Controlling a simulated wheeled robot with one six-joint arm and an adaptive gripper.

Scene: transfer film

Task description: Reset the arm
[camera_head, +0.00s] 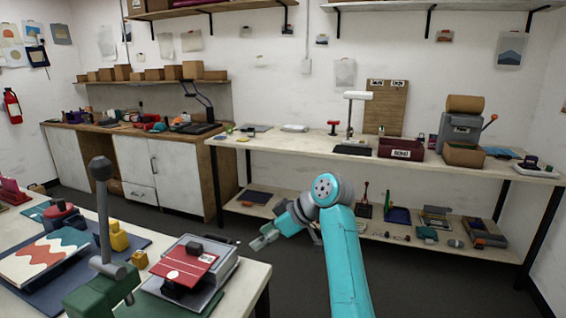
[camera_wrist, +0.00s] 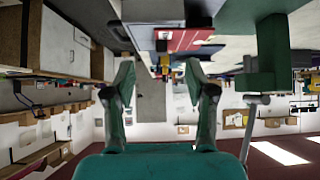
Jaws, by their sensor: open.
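My teal arm (camera_head: 345,250) rises from the bottom of the head view and bends at a raised joint. My gripper (camera_head: 262,238) extends to the left, near the right end of the left table. In the wrist view my gripper (camera_wrist: 158,85) has its two green fingers spread apart with nothing between them. That view is upside down and shows the room, with table items along its top.
The left table (camera_head: 240,290) carries a green lever press (camera_head: 105,285), a red-topped grey device (camera_head: 190,270) and a patterned sheet (camera_head: 45,255). A long two-level bench (camera_head: 300,148) stands behind my arm. Dark floor (camera_head: 290,280) lies open between them.

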